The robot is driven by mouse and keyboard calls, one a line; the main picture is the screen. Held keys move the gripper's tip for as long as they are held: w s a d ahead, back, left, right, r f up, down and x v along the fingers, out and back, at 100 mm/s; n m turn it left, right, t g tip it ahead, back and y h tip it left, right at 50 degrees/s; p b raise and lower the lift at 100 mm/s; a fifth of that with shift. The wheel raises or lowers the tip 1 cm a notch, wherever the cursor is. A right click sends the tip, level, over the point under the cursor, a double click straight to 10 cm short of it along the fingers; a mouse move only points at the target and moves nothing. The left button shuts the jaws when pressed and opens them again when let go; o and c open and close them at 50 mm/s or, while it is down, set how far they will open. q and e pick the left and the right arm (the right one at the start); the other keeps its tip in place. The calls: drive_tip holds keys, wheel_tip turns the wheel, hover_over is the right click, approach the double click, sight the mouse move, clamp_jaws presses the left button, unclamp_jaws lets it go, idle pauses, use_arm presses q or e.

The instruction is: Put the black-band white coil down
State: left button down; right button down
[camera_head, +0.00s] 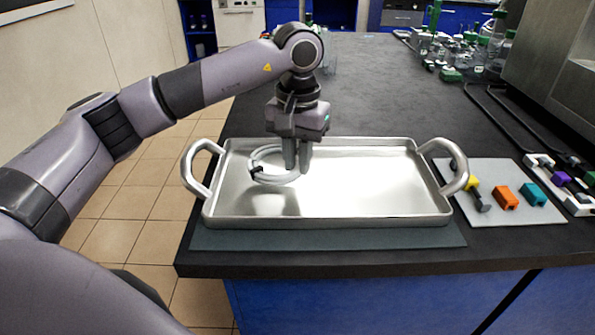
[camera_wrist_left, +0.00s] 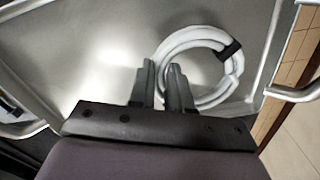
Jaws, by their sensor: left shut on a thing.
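The black-band white coil (camera_head: 275,181) is a ring of white tubing with a black band (camera_head: 257,170) on its left side. It is at the left part of the metal tray (camera_head: 370,185), close over or on its floor; I cannot tell if it touches. My left gripper (camera_head: 297,167) points down into the tray and is shut on the coil's right side. In the left wrist view the coil (camera_wrist_left: 190,39) extends to the right of the fingers (camera_wrist_left: 162,68), its black band (camera_wrist_left: 229,49) at upper right. My right gripper is not in view.
The tray has two raised loop handles and stands on a dark mat (camera_head: 340,236) near the bench's front edge. Its right half is empty. A pale board (camera_head: 500,215) with coloured blocks lies to the right. Green-capped glassware (camera_head: 470,55) stands at the back right.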

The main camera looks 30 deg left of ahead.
use_arm(q)
wheel_tip(320, 180, down, 3)
drive_tip(key=shift+f, duration=0.15)
drive_tip(key=shift+f, duration=0.2)
drive_tip(key=c, duration=1.1)
unclamp_jaws()
drive_tip(key=shift+o, duration=0.2)
drive_tip(key=shift+r, duration=0.15)
drive_tip(key=shift+r, duration=0.25)
wheel_tip(320, 180, up, 12)
drive_tip(key=shift+p, duration=0.35)
